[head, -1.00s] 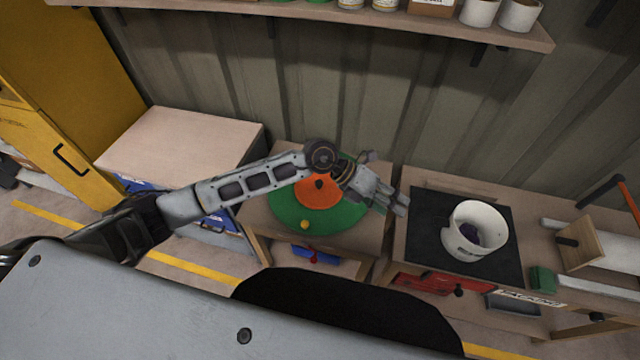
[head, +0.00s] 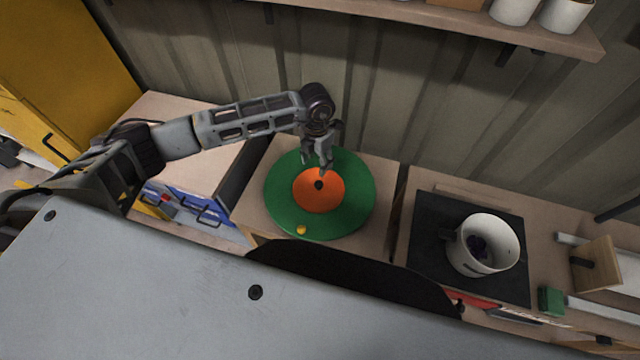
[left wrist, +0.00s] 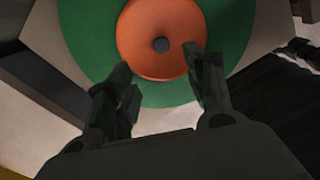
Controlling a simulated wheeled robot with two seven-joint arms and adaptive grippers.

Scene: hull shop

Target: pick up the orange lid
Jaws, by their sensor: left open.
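The orange lid (head: 310,198) is a flat disc with a dark knob (head: 319,185) at its middle. It lies on a round green board (head: 355,212) on the wooden bench. In the left wrist view the lid (left wrist: 150,30) shows ahead of the fingertips, with its knob (left wrist: 161,45) between and beyond them. My left gripper (head: 318,165) is open and empty, pointing down just behind the knob in the head view. In the left wrist view the left gripper's fingers (left wrist: 158,65) stand apart. My right gripper is not in view.
A small yellow thing (head: 301,230) sits on the green board's front edge. To the right, a white pot (head: 470,255) with something purple inside stands on a black mat (head: 425,270). A shelf (head: 430,30) runs along the wall above.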

